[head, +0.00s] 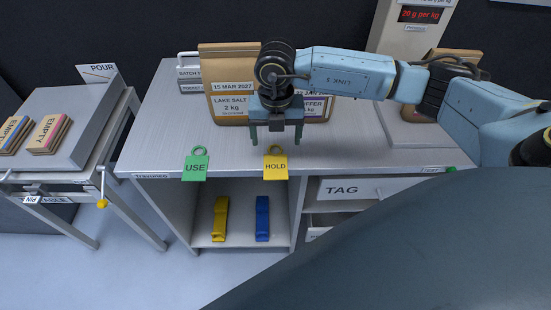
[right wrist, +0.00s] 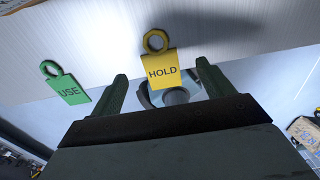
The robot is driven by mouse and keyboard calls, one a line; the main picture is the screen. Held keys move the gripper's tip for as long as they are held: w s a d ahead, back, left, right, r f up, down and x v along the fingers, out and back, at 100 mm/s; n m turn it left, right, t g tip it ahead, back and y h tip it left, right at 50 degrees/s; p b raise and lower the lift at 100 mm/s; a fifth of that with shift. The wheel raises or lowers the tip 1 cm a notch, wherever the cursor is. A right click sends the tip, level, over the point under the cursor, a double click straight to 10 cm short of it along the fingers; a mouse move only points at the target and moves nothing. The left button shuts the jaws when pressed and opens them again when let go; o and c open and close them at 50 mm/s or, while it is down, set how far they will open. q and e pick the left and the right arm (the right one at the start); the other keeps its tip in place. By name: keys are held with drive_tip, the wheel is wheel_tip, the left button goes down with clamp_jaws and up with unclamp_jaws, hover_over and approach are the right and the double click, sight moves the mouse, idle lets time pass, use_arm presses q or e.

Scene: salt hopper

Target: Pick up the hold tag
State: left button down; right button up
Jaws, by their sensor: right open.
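The yellow hold tag (head: 276,167) hangs at the front edge of the counter, with its ring upward. It also shows in the right wrist view (right wrist: 161,70), lying in the picture between the two fingers. My right gripper (head: 276,138) is open and empty, pointing down just above the tag's ring. The fingers look apart from the tag; the exact gap in depth is hard to tell. The green use tag (head: 195,168) hangs to the left of the hold tag and also shows in the right wrist view (right wrist: 68,88). My left gripper is not in view.
Paper salt bags (head: 228,104) stand on the counter (head: 165,140) behind my right gripper. Below, a shelf holds a yellow clip (head: 220,219) and a blue clip (head: 262,218). A drawer marked TAG (head: 355,189) is at right. A side table (head: 60,150) with EMPTY packs stands left.

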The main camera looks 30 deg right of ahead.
sight(275, 158)
drive_tip(key=shift+s+a+f, duration=0.1)
drive_tip(key=shift+a+f, duration=0.05)
drive_tip(key=shift+f, duration=1.2)
drive_tip(key=shift+s+a+f, duration=0.1)
drive_tip(key=shift+f, duration=1.25)
drive_tip(key=c, duration=1.1)
